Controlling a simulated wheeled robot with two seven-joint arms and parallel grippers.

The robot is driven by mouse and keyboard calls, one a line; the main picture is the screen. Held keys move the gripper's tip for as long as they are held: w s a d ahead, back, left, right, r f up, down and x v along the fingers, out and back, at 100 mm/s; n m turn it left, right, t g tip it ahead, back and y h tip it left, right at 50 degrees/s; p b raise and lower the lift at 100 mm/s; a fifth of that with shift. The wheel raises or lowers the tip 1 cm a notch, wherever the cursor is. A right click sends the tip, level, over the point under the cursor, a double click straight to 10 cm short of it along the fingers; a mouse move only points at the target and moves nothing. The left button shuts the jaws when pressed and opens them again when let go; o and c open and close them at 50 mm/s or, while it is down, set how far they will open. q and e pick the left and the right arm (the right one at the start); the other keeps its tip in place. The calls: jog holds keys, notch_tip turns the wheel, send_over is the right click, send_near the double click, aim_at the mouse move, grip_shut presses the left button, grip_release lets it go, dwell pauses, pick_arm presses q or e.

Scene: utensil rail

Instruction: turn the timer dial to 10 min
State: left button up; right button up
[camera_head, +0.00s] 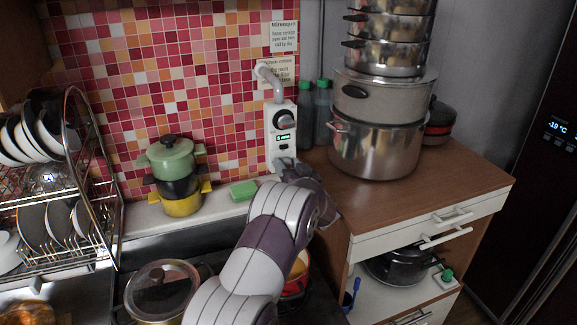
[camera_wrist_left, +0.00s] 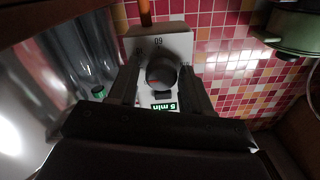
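The timer (camera_head: 281,150) is a white box on the tiled wall, with a dark round dial (camera_head: 280,119) and a small green display (camera_head: 284,138) that appears to read 5 min. In the left wrist view the picture is upside down; the dial (camera_wrist_left: 162,73) and the display reading 5 min (camera_wrist_left: 164,106) show clearly. My left gripper (camera_head: 284,162) is below the dial in the head view. In the left wrist view its fingers (camera_wrist_left: 160,67) are apart, one on each side of the dial in the picture, with nothing held. My right gripper is not in view.
A grey cable or pipe (camera_head: 271,80) runs above the timer. Dark bottles with green caps (camera_head: 322,110) and stacked steel pots (camera_head: 376,145) stand to the right. A green sponge (camera_head: 243,190) and stacked small pots (camera_head: 173,165) are to the left. A dish rack (camera_head: 75,170) is farther left.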

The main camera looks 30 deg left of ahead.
pick_arm(q)
jog(key=c, duration=0.7)
jog(key=shift+r, duration=0.1)
jog(key=shift+r+m+p, duration=0.1)
jog(key=shift+m+p, duration=0.7)
jog(key=shift+p, duration=0.05)
jog(key=shift+m+p, duration=0.6)
jog(key=shift+m, duration=0.2)
jog(key=m+p, duration=0.1)
jog(key=m, duration=0.2)
jog(key=shift+p, duration=0.35)
jog(key=shift+f+m+p, duration=0.25)
jog(key=shift+m+p, duration=0.2)
jog(key=shift+m, duration=0.85)
